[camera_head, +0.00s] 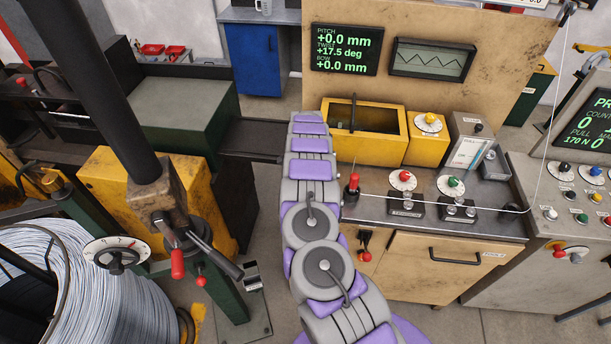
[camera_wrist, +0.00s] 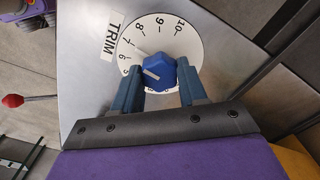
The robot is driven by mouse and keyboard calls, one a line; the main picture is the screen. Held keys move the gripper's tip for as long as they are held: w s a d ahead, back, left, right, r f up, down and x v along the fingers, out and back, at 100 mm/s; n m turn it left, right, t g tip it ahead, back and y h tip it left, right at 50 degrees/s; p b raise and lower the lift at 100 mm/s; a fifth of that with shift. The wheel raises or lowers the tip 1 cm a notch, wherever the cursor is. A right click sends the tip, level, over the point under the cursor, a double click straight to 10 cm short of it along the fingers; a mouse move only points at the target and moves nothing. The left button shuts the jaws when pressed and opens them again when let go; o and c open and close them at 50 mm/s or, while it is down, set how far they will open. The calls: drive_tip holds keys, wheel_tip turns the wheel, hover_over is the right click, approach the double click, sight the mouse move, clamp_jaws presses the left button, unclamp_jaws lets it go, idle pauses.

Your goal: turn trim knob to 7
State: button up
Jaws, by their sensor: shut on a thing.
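The trim knob (camera_wrist: 160,69) is a blue knob on a white round dial (camera_wrist: 186,42) with numbers around it, beside a TRIM label (camera_wrist: 114,38). The lower part of the dial is hidden by my fingers. In the head view my arm reaches away to the back, and I cannot make out the gripper or the trim knob there.
In the wrist view a red-tipped lever (camera_wrist: 13,100) stands at the left. In the head view, a bench (camera_head: 377,202) with red and green dial knobs is right of my arm. A display (camera_head: 345,49) reads TWIST +17.5 deg. A wire coil (camera_head: 85,290) is at left.

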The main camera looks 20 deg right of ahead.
drive_tip(key=shift+w+r, duration=0.2)
drive_tip(key=o, duration=0.9)
drive_tip(key=shift+f, duration=0.1)
drive_tip(key=shift+o, duration=0.8)
drive_tip(key=shift+s, duration=0.1)
wheel_tip(320, 180, up, 17)
